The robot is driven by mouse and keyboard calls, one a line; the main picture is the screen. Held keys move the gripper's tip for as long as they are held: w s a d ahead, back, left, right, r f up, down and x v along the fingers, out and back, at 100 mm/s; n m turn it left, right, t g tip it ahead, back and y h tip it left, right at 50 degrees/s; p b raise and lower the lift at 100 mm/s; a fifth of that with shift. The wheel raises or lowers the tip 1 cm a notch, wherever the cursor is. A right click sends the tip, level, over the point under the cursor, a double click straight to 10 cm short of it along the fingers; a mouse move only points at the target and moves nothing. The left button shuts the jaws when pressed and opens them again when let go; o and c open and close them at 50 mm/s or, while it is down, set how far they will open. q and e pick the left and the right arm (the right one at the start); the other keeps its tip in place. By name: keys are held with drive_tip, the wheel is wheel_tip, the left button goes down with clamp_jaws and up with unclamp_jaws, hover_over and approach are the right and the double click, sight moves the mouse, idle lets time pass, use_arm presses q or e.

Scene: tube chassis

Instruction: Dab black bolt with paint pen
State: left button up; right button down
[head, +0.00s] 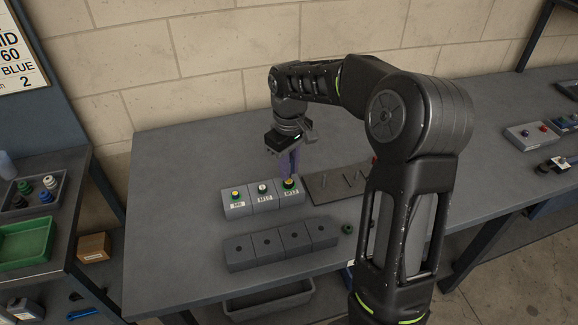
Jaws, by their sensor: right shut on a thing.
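My right gripper (288,150) points down over the table and is shut on a slim purple thing (292,166), which looks like the paint pen. Its lower end is right above or at the yellow-topped green piece (289,183) on the rightmost of three labelled grey blocks (292,198); I cannot tell whether they touch. To the right, a dark plate (322,203) holds a few thin dark upright pieces (323,182) that may be bolts. I cannot tell which piece is the black bolt. My left gripper is out of view.
A row of several grey blocks with holes (268,243) stands in front. A small dark green ring (347,229) lies beside it. My right arm covers the table's middle right. A green bin (25,243) and a dark tray (62,184) are at left. The table's left part is clear.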

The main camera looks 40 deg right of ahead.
drive_tip(key=shift+r+p, duration=0.45)
drive_tip(key=shift+r, duration=0.2)
drive_tip(key=shift+f, duration=0.3)
idle(0.6)
drive_tip(key=shift+f+b, duration=0.35)
drive_tip(key=shift+f, duration=0.05)
drive_tip(key=shift+r, duration=0.1)
drive_tip(key=shift+r+p, duration=0.5)
drive_tip(key=shift+r, duration=0.05)
idle(0.6)
drive_tip(key=shift+f, duration=0.2)
idle(0.4)
